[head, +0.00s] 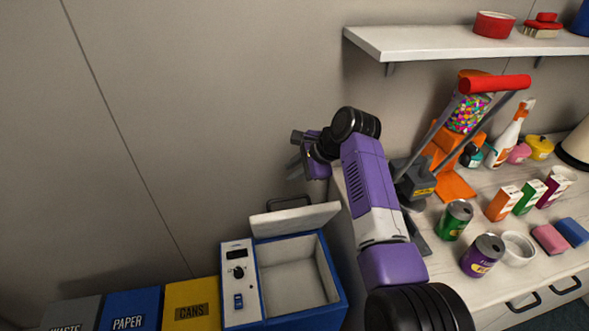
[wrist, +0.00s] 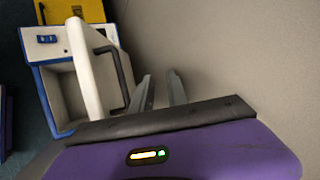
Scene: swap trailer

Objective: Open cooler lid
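The blue and white cooler (head: 334,272) stands on the floor left of the counter, with its pale empty inside showing. Its white lid (head: 296,220) is raised and stands steeply at the back edge. The lid also shows nearly edge-on in the wrist view (wrist: 87,70). A dark handle (wrist: 119,70) is on the lid's outer face. My gripper (head: 296,154) is above and behind the lid, near the wall. In the wrist view its two grey fingers (wrist: 160,82) are apart with nothing between them, right of the handle and not around it.
Yellow CANS (head: 192,292), blue PAPER (head: 130,300) and grey WASTE bins stand left of the cooler. The counter (head: 440,275) on the right holds cans, boxes and a candy dispenser (head: 468,105). A shelf (head: 450,42) hangs above. The wall is close behind my gripper.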

